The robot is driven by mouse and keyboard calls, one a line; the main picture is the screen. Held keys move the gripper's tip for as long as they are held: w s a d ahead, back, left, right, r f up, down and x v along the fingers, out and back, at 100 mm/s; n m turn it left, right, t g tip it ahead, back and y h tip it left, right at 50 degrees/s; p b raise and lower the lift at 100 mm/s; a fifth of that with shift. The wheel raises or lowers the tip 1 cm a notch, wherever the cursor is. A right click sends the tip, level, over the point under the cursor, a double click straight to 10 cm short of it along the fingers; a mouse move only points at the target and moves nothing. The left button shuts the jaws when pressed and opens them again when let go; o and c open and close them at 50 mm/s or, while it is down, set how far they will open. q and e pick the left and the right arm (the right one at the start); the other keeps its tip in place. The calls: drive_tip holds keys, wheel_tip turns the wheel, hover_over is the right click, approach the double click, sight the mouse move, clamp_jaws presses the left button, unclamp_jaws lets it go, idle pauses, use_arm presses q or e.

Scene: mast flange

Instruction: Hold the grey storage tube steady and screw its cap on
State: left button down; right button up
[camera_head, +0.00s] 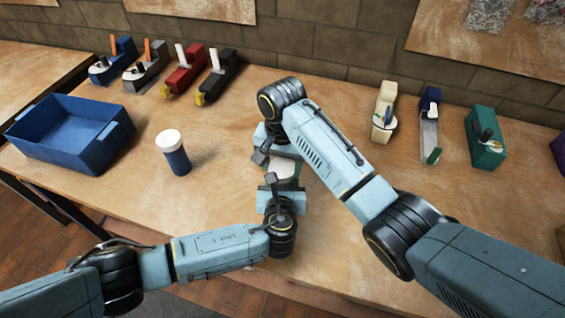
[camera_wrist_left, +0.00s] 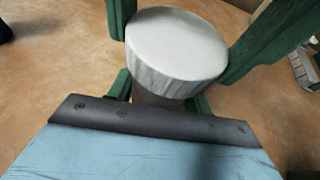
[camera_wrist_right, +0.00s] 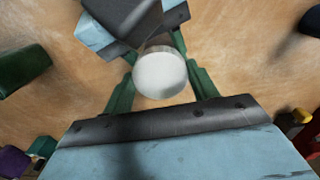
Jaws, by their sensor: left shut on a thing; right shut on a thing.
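The grey storage tube (camera_wrist_left: 155,98) stands upright between my two grippers, mostly hidden by them and by its cap. The white ribbed cap (camera_wrist_left: 178,50) sits over the tube's top; the seam between them is hidden. It also shows in the right wrist view (camera_wrist_right: 160,74) and in the head view (camera_head: 288,168). My left gripper (camera_head: 283,186) is shut on the tube from the near side, below the cap. My right gripper (camera_head: 284,156) reaches in from the far side and is shut at the cap, green fingers on either side of it.
A blue tube with a white lid (camera_head: 175,158) stands to the left, near an empty blue bin (camera_head: 118,140). Several tool-like blocks line the back left. A cream block (camera_head: 384,110), a purple one and a green box (camera_head: 486,140) stand at the right. The wall closes the back.

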drive_tip(key=m, duration=0.6)
drive_tip(key=shift+a+m, duration=0.1)
drive_tip(key=shift+m, duration=0.2)
drive_tip(key=o, duration=0.9)
drive_tip(key=shift+o, duration=0.2)
drive_tip(key=shift+r, duration=2.25)
